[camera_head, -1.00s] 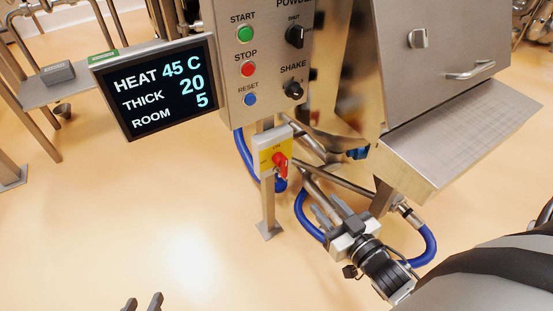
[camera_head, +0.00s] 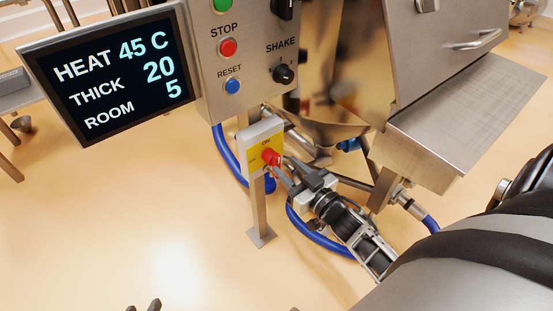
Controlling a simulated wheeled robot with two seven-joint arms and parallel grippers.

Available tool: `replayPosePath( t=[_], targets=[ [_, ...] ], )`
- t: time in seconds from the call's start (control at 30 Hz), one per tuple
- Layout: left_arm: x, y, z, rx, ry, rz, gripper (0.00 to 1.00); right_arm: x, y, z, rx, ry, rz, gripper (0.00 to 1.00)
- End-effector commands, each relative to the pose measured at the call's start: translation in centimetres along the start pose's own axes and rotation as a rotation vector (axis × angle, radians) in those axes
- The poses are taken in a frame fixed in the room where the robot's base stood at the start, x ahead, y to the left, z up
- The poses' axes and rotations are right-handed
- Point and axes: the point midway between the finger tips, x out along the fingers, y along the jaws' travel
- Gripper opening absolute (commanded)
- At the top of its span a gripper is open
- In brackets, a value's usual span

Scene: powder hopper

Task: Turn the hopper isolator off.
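The hopper isolator (camera_head: 251,160) is a small pale box with a yellow plate on a post below the control panel. Its red knob (camera_head: 270,157) sits under the word ON; its exact angle is hard to tell. My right gripper (camera_head: 287,168) is just right of and slightly below the knob. Its fingers look apart and point at the knob; whether they touch it I cannot tell.
The control panel (camera_head: 250,100) with buttons and a SHAKE knob (camera_head: 284,74) is above the isolator. A display screen (camera_head: 115,80) is at left. A steel ledge (camera_head: 450,130) is at right, above my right arm. Blue hoses (camera_head: 230,160) run behind the post.

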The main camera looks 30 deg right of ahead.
Motion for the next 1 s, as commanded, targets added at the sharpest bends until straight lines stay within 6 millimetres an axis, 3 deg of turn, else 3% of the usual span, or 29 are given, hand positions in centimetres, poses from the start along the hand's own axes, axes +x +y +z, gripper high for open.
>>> replayPosePath(
  t=[0.1, 0.3, 0.67, 0.7, 0.8, 0.83, 1.0],
  targets=[
    [0.2, 0.0, 0.0, 0.003, 0.016, 0.004, 0.36, 2.4, 0.0, 0.1, -0.001, 0.003, -0.001, 0.38],
    [0.2, 0.1, -0.5, 0.006, 0.044, 0.005, 0.36, 4.6, 0.0, 0.1, 0.0, 0.0, 0.0, 0.38],
    [-0.1, 0.4, -0.9, 0.007, 0.057, 0.012, 0.36, 5.2, 0.0, 0.0, 0.0, -0.001, 0.0, 0.38],
    [-0.1, 0.4, -0.8, 0.007, 0.056, 0.012, 0.36, 5.2, 0.0, 0.0, 0.0, -0.001, 0.0, 0.35],
    [-0.1, 0.4, -0.8, 0.007, 0.054, 0.013, 0.36, 5.2, 0.0, 0.0, 0.0, -0.001, 0.0, 0.08],
    [-0.1, 0.4, -0.7, 0.007, 0.054, 0.013, 0.36, 5.2, 0.0, 0.0, 0.0, -0.001, 0.0, 0.04],
    [-0.1, 0.4, -0.6, 0.007, 0.051, 0.013, 0.36, 5.1, 0.0, 0.2, 0.0, -0.006, 0.001, 0.0]
  ],
)
